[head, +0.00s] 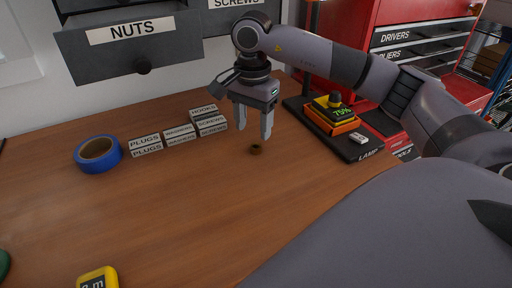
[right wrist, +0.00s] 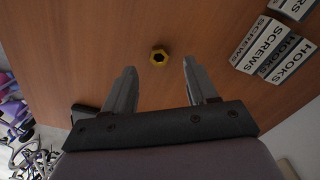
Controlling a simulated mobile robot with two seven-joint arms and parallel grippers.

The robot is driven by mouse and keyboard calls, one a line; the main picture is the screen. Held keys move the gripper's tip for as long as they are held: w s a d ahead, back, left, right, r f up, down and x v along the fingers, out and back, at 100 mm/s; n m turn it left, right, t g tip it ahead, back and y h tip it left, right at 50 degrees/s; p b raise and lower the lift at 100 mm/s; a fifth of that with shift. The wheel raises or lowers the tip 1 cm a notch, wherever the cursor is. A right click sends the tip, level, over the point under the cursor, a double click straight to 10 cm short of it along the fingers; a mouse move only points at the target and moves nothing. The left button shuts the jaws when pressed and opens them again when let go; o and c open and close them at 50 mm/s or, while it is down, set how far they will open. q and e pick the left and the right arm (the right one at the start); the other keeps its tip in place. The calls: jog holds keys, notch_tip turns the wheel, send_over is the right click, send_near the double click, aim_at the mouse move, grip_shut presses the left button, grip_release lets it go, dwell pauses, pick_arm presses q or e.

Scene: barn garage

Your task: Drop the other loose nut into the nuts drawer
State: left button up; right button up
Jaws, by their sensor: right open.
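A small brass-coloured nut (head: 256,149) lies on the wooden bench. In the right wrist view the nut (right wrist: 159,57) shows a dark hole and lies just beyond the fingertips, between their lines. My right gripper (head: 254,135) points down above the bench close to the nut, open and empty. Its two fingers also show spread apart in the right wrist view (right wrist: 159,62). The grey drawer labelled NUTS (head: 190,49) is at the upper left of the head view, pulled out from the wall unit; its inside is hidden. My left gripper is out of view.
Small labelled boxes (head: 178,136) stand stacked left of my right gripper. A blue tape roll (head: 98,154) lies further left. The bench's middle is clear.

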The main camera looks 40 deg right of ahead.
jog(key=f, duration=0.2)
jog(key=f+p, duration=0.1)
jog(key=f, duration=0.2)
jog(key=shift+s+f, duration=0.2)
jog(key=shift+f, duration=0.1)
grip_shut()
jog(key=shift+r, duration=0.1)
notch_tip(320, 180, up, 12)
notch_tip(320, 180, up, 8)
jog(key=p, duration=0.2)
send_over(254, 148)
